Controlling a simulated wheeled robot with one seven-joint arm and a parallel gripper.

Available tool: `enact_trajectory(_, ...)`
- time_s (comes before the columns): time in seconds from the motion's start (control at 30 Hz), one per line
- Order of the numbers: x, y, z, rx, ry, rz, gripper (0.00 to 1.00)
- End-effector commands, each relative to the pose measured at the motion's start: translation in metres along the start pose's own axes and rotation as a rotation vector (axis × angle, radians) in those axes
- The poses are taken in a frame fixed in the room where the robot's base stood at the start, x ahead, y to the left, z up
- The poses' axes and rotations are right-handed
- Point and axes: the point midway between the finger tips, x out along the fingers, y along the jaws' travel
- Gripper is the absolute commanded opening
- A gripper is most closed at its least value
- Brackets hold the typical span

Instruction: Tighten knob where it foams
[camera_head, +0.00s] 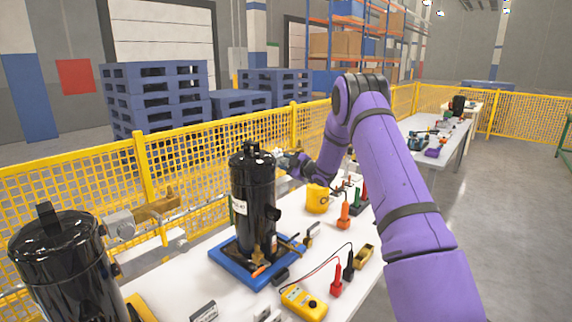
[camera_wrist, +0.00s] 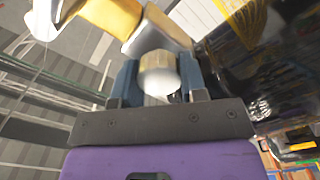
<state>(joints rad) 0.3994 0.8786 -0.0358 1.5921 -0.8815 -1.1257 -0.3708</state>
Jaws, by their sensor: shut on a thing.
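A tall black compressor (camera_head: 252,200) stands upright on a blue base (camera_head: 232,262) on the white table. My gripper (camera_head: 279,158) is at its upper right side; its fingertips are small and partly unclear there. In the wrist view, my gripper (camera_wrist: 157,82) is shut on a round, pale metallic knob (camera_wrist: 158,70) between its two dark blue-grey fingers. A brass-coloured fitting (camera_wrist: 115,16) lies just beyond the knob, and the glossy black body (camera_wrist: 245,75) is close on the right. The knob is too small to make out in the head view. I see no clear foam in either view.
Another black cylinder (camera_head: 62,265) with fittings stands at the front left. A yellow mesh fence (camera_head: 190,160) runs behind the table (camera_head: 180,285).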

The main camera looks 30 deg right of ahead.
Motion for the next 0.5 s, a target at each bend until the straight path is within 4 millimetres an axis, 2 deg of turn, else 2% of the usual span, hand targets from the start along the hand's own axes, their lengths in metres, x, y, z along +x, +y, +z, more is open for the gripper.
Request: enact_trajectory(0.5,-0.0014,0.0009,0.0024,0.424,-0.004,0.0,0.15)
